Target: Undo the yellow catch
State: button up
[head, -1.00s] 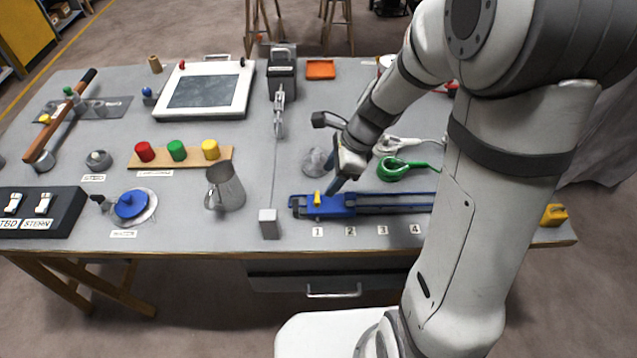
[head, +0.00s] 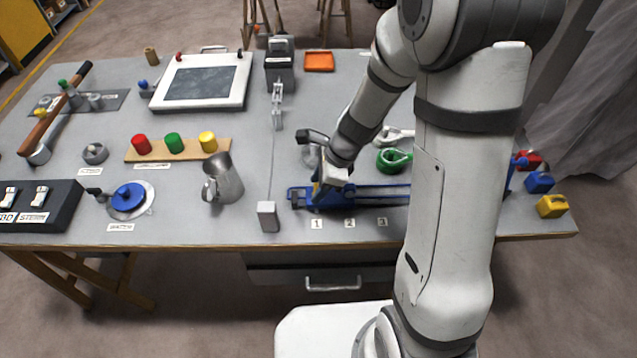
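The yellow catch (head: 315,188) appears to be the small upright yellow piece on the blue carriage (head: 326,206) of the slide rail, above the label 1. Only a sliver of it shows. My gripper (head: 322,194) is low over the carriage, right at the catch, and hides most of it. I cannot tell whether the fingers touch it or how far apart they are. The blue rail (head: 385,191) runs right from the carriage, and my arm covers part of it.
A grey block (head: 267,216) and a metal jug (head: 223,180) stand left of the carriage. A green ring-shaped piece (head: 393,160) lies behind the rail. Red, blue (head: 539,182) and yellow (head: 552,206) pieces sit at the right edge. The front strip around the number labels is clear.

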jog(key=c, duration=0.7)
jog(key=shift+n, duration=0.4)
jog(key=n+g, duration=0.1)
jog(key=n, duration=0.2)
jog(key=shift+w+n+g+p, duration=0.2)
jog(key=shift+n+g+p, duration=0.1)
jog(key=shift+g+p, duration=0.1)
jog(key=n+g+h, duration=0.1)
jog(key=n, duration=0.3)
jog(key=shift+w+a+n, duration=0.1)
jog(key=shift+n, duration=0.2)
jog(key=n, duration=0.2)
jog(key=n+g+h, duration=0.1)
jog(key=n, duration=0.1)
jog(key=shift+a+n+g+h+p, duration=0.1)
jog(key=shift+n+g+h+p, duration=0.2)
jog(key=shift+a+n+h, duration=0.1)
jog(key=shift+n+h, duration=0.7)
jog(key=shift+n, duration=1.4)
jog(key=o, duration=1)
